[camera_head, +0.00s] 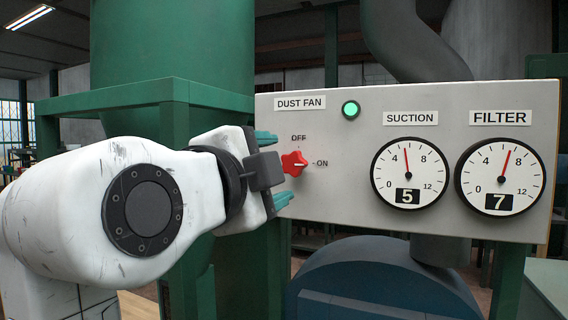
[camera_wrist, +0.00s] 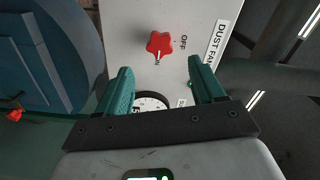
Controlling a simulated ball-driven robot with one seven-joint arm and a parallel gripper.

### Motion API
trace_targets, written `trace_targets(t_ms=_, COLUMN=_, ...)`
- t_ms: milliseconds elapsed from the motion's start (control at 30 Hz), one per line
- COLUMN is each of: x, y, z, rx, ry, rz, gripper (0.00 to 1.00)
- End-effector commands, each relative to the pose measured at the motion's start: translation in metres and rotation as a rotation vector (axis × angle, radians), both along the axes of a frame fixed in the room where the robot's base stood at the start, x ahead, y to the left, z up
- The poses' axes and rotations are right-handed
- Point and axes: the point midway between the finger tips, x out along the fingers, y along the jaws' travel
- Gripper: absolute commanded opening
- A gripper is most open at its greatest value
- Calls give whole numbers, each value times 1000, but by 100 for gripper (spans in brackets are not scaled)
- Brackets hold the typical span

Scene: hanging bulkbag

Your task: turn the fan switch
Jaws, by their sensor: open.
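The red fan switch (camera_head: 294,163) is a lobed knob on the grey panel under the "DUST FAN" label. Its white mark points right, toward "ON"; "OFF" is printed above it. My gripper (camera_head: 274,168) is open, with its teal fingertips to the left of the knob, one higher and one lower. In the wrist view the knob (camera_wrist: 159,45) lies beyond the open fingertips (camera_wrist: 160,66), roughly centred between them. Nothing is between the fingers, and I see no contact with the knob.
A green lamp (camera_head: 351,109) is lit on the panel (camera_head: 330,215). The suction gauge (camera_head: 409,174) reads 5 and the filter gauge (camera_head: 500,174) reads 7. A green frame (camera_head: 175,100) stands behind my arm, and a blue rounded housing (camera_head: 380,275) is below the panel.

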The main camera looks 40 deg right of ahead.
Motion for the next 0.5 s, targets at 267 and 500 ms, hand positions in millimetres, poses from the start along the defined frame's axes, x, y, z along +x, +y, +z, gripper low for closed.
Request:
trace_targets(t_ms=267, x=-10, y=26, z=0, rx=1, ry=0, rz=1, gripper=68)
trace_targets(t_ms=500, x=-11, y=27, z=0, rx=1, ry=0, rz=0, gripper=68)
